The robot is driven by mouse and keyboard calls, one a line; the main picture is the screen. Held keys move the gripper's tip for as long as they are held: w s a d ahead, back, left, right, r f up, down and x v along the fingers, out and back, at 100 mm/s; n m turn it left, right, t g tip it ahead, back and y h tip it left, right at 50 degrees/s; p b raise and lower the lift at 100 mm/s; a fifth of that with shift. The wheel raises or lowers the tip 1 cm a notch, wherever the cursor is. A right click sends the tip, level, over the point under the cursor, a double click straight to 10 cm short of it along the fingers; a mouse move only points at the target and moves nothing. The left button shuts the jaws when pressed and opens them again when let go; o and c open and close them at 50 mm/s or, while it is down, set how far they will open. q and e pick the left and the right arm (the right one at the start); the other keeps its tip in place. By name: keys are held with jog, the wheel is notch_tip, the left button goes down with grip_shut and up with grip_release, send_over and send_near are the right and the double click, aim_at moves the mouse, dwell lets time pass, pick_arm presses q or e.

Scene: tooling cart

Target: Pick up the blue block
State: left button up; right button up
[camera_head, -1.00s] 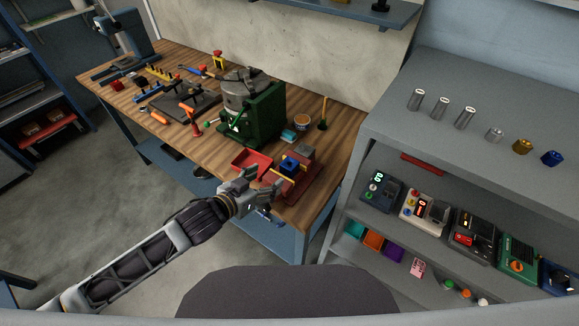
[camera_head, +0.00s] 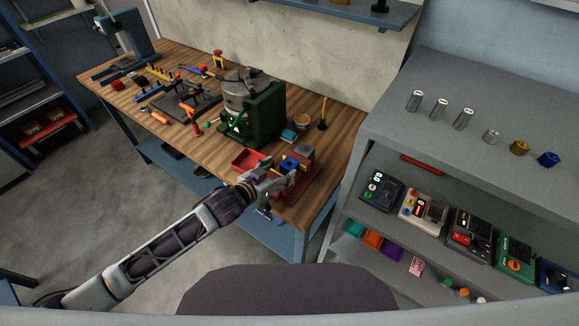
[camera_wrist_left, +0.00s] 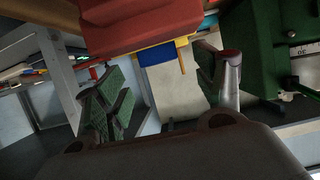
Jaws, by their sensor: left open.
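The blue block (camera_head: 290,163) sits near the bench's front right corner, at the red fixture with yellow parts. In the left wrist view the blue block (camera_wrist_left: 157,55) shows below a large red part, between the two finger pads in the picture. My left gripper (camera_head: 280,174) is open just in front of the block and partly covers the fixture. In the left wrist view my left gripper (camera_wrist_left: 168,88) has its fingers spread with nothing held. Whether a finger touches the block, I cannot tell. My right gripper is not in view.
A red tray (camera_head: 248,161) lies left of the block. A green machine (camera_head: 257,115) stands behind, with a teal item (camera_head: 289,135) to its right. A grey block (camera_head: 304,151) is right behind the blue one. A grey shelf unit (camera_head: 400,130) stands to the right.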

aim_at(287, 165)
pick_arm(q)
jog(key=shift+p+x, duration=0.3)
jog(key=shift+x, duration=2.45)
jog(key=shift+r, duration=0.1)
jog(key=c, duration=1.3)
jog(key=shift+o, duration=0.2)
jog(key=shift+r, duration=0.15)
notch_tip(287, 165, up, 10)
jog(key=shift+b, duration=0.4)
